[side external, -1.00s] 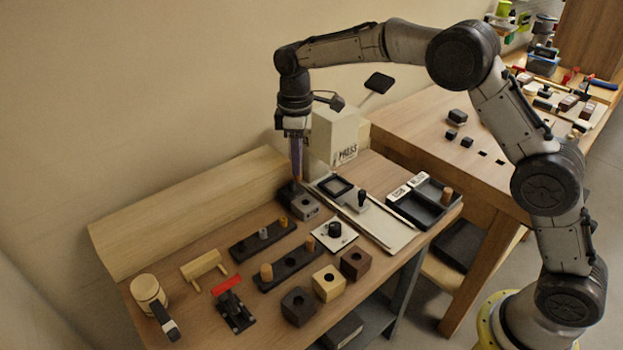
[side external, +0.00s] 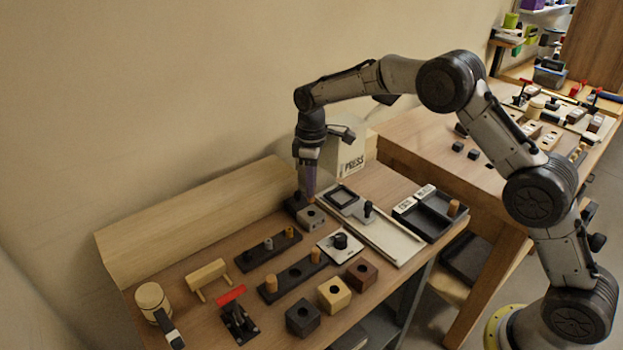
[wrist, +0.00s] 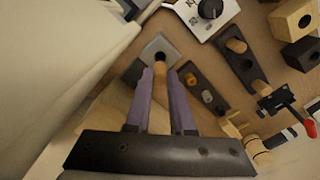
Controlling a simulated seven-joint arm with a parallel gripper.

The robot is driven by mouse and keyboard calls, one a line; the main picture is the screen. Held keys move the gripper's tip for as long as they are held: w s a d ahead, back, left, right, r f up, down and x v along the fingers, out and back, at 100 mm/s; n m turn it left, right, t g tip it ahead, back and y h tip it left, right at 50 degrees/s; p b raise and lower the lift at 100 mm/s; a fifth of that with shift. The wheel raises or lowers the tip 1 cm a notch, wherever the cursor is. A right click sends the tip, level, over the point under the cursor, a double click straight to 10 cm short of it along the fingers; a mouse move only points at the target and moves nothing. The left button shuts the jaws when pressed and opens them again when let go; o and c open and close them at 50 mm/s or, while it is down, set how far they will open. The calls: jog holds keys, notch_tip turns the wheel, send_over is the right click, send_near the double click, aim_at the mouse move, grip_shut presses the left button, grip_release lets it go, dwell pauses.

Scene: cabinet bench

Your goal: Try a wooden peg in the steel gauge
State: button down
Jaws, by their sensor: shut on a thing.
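The steel gauge (side external: 311,218) is a grey block with a round hole, near the back of the bench in front of the press. In the wrist view the gauge (wrist: 152,50) lies just beyond my fingertips, its dark hole partly showing. My gripper (side external: 309,194) is over the gauge's back side, fingers pointing down. In the wrist view its purple fingers (wrist: 160,88) are shut on a wooden peg (wrist: 159,95). The peg's end looks close to the hole; whether it touches the gauge I cannot tell.
The white press (side external: 345,158) stands close behind my gripper. Black peg racks (side external: 290,279) lie in front, with several holed blocks (side external: 334,294) nearer the edge. A two-compartment black tray (side external: 425,222) at right holds a wooden peg (side external: 453,208). A toggle clamp (side external: 238,318) stands front left.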

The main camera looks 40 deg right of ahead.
aim_at(311, 202)
jog(key=shift+f, duration=1.55)
jog(key=shift+f, duration=1.15)
dwell(1.0)
dwell(0.5)
jog(key=shift+r, duration=3.2)
